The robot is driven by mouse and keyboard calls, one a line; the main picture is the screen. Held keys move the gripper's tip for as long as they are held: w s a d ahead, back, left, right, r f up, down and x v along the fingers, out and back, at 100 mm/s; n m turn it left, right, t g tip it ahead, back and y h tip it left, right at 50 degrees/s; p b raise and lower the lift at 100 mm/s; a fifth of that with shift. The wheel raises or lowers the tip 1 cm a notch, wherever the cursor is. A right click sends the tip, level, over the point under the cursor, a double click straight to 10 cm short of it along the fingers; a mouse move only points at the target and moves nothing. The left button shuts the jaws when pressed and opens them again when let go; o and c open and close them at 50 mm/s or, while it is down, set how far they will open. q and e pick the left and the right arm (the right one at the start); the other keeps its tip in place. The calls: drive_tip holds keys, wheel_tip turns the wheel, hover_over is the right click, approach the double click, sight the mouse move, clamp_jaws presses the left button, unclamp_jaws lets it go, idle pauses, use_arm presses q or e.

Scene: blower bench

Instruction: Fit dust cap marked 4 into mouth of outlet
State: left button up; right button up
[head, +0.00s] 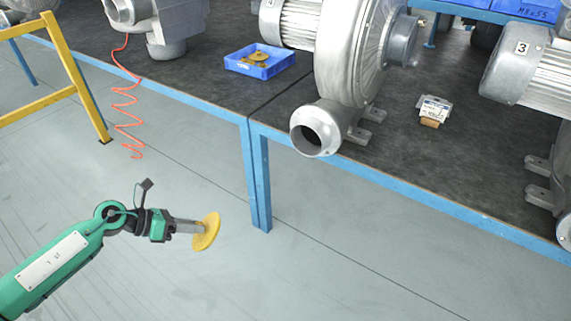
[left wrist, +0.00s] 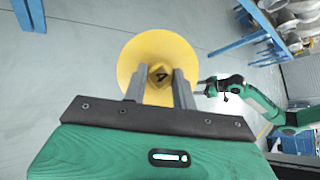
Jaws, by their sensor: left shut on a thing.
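A round yellow dust cap (head: 209,233) is held by my left gripper (head: 200,228), out over the floor in front of the bench and apart from it. In the left wrist view, the cap (left wrist: 158,52) shows a dark 4 on its raised middle grip, which sits between the two fingers. The silvery blower (head: 352,50) has a round outlet (head: 311,130) at the bench's front edge. Its mouth is open and dark inside, facing the front left. The cap is to the left of the outlet and lower in the picture. My right gripper (left wrist: 205,86) shows small in the left wrist view; its finger state is unclear.
A blue tray (head: 243,66) with yellow parts stands on the bench (head: 215,88). A red coiled hose (head: 128,110) hangs at left near a yellow rail (head: 75,60). Floor before the bench is free.

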use_arm(q)
drive_tip(key=a+n+t+y, duration=0.2)
drive_tip(key=a+n+t, duration=0.4)
drive_tip(key=n+t, duration=0.1)
drive_tip(key=shift+a+n+t, duration=0.15)
drive_tip(key=shift+n+t, duration=0.25)
drive_tip(key=shift+t, duration=0.1)
